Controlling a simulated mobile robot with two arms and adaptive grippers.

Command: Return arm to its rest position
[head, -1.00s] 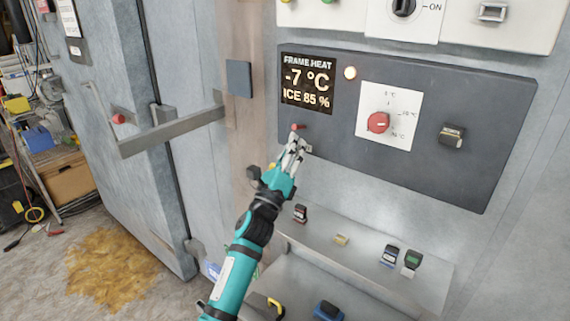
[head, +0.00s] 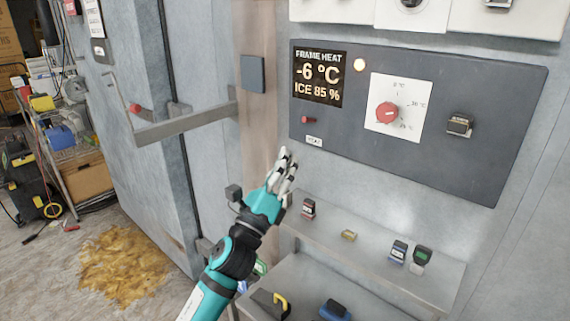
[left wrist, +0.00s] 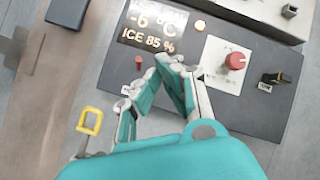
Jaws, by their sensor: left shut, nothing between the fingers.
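My left gripper (head: 285,160) is shut and empty in the head view. It is in front of the wall below the left end of the dark control panel (head: 440,150), apart from it. Its teal arm comes in from the bottom. In the left wrist view the shut fingers (left wrist: 172,62) overlap the lower edge of the panel. The panel has a display (head: 319,79) reading FRAME HEAT, -6 °C, ICE 85 %. It also has a red toggle (head: 309,120), a lit lamp (head: 360,65) and a red dial (head: 387,112). My right gripper is not in view.
A metal door handle bar (head: 185,125) juts out left of my arm. Metal shelves (head: 390,275) below the panel hold several small devices and a padlock-like yellow item (head: 280,303). A brown stain (head: 125,265) lies on the floor. A cluttered rack (head: 75,165) stands at the left.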

